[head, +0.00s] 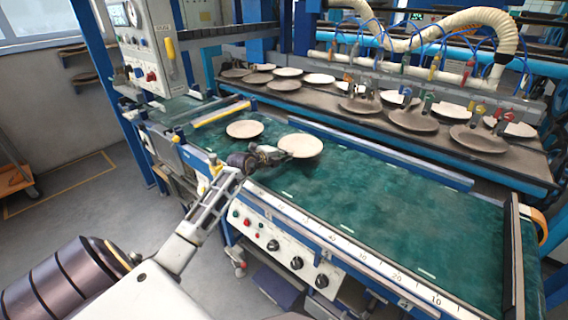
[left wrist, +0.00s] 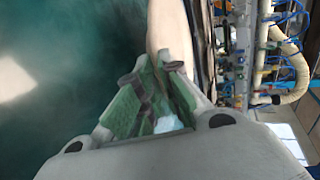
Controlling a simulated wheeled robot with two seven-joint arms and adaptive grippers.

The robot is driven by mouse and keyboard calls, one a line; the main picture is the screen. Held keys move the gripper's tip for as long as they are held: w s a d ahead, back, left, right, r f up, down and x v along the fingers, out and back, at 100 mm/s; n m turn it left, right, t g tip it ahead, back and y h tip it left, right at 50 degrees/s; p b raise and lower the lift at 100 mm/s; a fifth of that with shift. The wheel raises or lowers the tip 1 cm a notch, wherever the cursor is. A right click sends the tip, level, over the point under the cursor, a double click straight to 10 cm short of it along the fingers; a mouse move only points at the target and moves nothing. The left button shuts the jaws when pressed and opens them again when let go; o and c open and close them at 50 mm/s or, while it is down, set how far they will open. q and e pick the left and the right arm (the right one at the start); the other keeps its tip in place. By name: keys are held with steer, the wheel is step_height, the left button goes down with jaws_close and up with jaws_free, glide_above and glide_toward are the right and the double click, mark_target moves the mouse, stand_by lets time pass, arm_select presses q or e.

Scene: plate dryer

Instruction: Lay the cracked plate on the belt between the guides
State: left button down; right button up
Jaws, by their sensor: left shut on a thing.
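My left gripper (head: 276,155) reaches over the green belt (head: 390,205) from the front and is shut on the near left edge of a pale round plate (head: 303,146). In the left wrist view the green-padded fingers (left wrist: 150,98) close on this plate (left wrist: 168,30), which shows as a narrow pale strip. Another pale plate (head: 244,129) lies on the belt to the left of the held one. I cannot see a crack on either plate. Whether the held plate touches the belt is unclear. My right gripper is not in view.
A blue rail (head: 380,157) runs along the belt's far side, and a white scale strip (head: 345,244) along its front. A yellow bar (head: 222,112) crosses the left end. Several plates lie on the dark rack (head: 330,104) behind. The belt's right half is clear.

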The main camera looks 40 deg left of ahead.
mark_target(284, 169)
arm_select(q)
step_height(284, 169, down, 3)
steer(key=shift+f, duration=0.15)
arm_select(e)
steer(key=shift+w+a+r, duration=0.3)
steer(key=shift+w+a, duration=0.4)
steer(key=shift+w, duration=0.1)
arm_select(q)
steer(key=shift+f, duration=0.1)
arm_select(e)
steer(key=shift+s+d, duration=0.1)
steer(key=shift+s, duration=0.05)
arm_select(q)
steer(key=c, duration=1.7)
jaws_free()
steer(key=shift+o, duration=0.5)
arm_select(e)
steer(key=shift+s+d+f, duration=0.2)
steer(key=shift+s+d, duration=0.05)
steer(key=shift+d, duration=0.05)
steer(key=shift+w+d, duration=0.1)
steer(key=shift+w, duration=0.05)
